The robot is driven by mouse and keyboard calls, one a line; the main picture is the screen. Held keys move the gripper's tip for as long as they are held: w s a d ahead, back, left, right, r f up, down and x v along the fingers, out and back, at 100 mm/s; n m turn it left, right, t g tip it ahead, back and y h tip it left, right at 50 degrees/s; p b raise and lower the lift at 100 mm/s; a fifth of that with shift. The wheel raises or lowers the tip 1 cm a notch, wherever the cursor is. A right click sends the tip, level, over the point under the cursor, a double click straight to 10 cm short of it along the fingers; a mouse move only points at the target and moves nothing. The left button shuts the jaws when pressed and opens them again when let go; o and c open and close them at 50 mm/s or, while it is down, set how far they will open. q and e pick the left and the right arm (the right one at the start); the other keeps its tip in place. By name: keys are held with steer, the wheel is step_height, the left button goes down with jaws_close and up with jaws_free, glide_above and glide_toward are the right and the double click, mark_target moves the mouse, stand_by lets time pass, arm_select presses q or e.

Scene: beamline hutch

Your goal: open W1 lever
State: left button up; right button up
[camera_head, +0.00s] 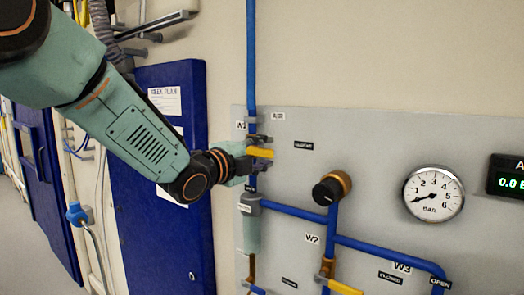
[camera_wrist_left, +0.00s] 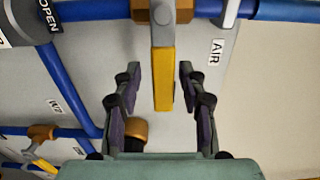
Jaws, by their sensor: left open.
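The W1 lever (camera_head: 260,153) is a yellow handle on a valve of the vertical blue pipe, below the W1 label (camera_head: 241,125). It points to the right, crosswise to the pipe. In the left wrist view the lever (camera_wrist_left: 164,80) extends down from the brass-coloured valve body (camera_wrist_left: 143,14). My left gripper (camera_head: 247,158) is at the lever in the head view, partly hiding the valve. In the left wrist view my left gripper (camera_wrist_left: 160,78) is open, with the lever between its fingers and a visible gap on each side. My right gripper is not in view.
The grey panel (camera_head: 370,140) also carries a black round knob (camera_head: 327,191), a pressure gauge (camera_head: 434,194), blue pipes (camera_head: 390,251) and a yellow W2 lever (camera_head: 345,288) below. A blue cabinet door (camera_head: 160,230) stands left of the panel.

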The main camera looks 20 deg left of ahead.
arm_select(q)
steer(key=shift+a, duration=0.2)
steer(key=shift+s, duration=0.2)
steer(key=shift+s+d+r, duration=0.25)
steer(key=shift+s+d, duration=0.1)
steer(key=shift+d, duration=0.05)
steer(key=shift+c, duration=1.3)
steer(key=shift+d, duration=0.2)
steer(key=shift+c, duration=0.8)
steer(key=shift+w, duration=0.15)
steer(key=shift+c, duration=0.8)
steer(key=shift+w+a+f, duration=0.15)
steer(key=shift+w+a, duration=0.05)
steer(key=shift+a, duration=0.05)
jaws_close()
